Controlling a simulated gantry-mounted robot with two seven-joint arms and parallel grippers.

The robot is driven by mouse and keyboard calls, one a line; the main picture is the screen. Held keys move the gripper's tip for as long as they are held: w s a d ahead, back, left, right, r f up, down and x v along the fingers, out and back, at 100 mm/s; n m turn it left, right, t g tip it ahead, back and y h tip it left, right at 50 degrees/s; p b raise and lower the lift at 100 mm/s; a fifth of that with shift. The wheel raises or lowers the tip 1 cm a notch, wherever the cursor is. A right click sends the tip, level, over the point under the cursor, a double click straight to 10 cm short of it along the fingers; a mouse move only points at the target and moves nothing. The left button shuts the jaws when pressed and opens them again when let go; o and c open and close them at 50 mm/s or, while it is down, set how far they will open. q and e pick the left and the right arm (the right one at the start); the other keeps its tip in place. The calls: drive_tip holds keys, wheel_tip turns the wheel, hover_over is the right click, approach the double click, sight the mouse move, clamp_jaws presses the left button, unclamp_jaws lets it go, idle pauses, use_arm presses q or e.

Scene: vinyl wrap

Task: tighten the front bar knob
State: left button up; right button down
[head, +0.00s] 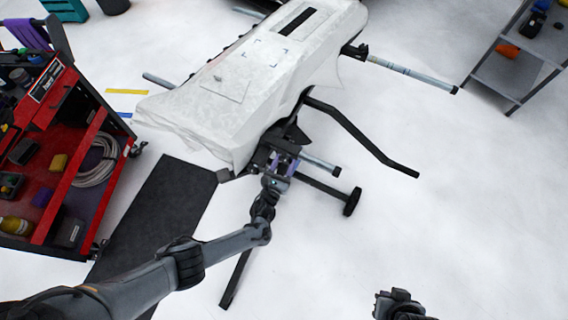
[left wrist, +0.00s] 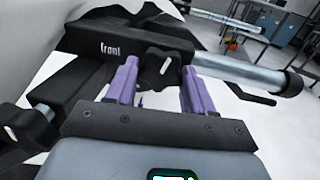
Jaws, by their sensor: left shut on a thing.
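The front bar knob (left wrist: 158,74) is a black lobed knob below a black block marked "front" (left wrist: 108,47) in the left wrist view. My left gripper (head: 283,163) is at the near end of the covered stand in the head view. Its two purple fingers (left wrist: 160,72) stand on either side of the knob and are shut on it. A silver bar (left wrist: 240,72) runs out to the right from the block. In the head view the gripper hides the knob. My right gripper (head: 398,300) is at the bottom edge, away from the stand; its jaws are unclear.
White wrap (head: 235,85) covers the top of the stand. A black leg (head: 360,140) and a wheeled foot (head: 351,201) stick out to the right. A red tool cart (head: 85,170) stands at the left, a grey shelf (head: 520,75) at the upper right. The floor at right is clear.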

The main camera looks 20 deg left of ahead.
idle(0.4)
use_arm(q)
drive_tip(key=o, duration=1)
drive_tip(key=shift+s, duration=0.15)
drive_tip(key=shift+s, duration=0.25)
drive_tip(key=s+p, duration=0.4)
drive_tip(key=s, duration=0.6)
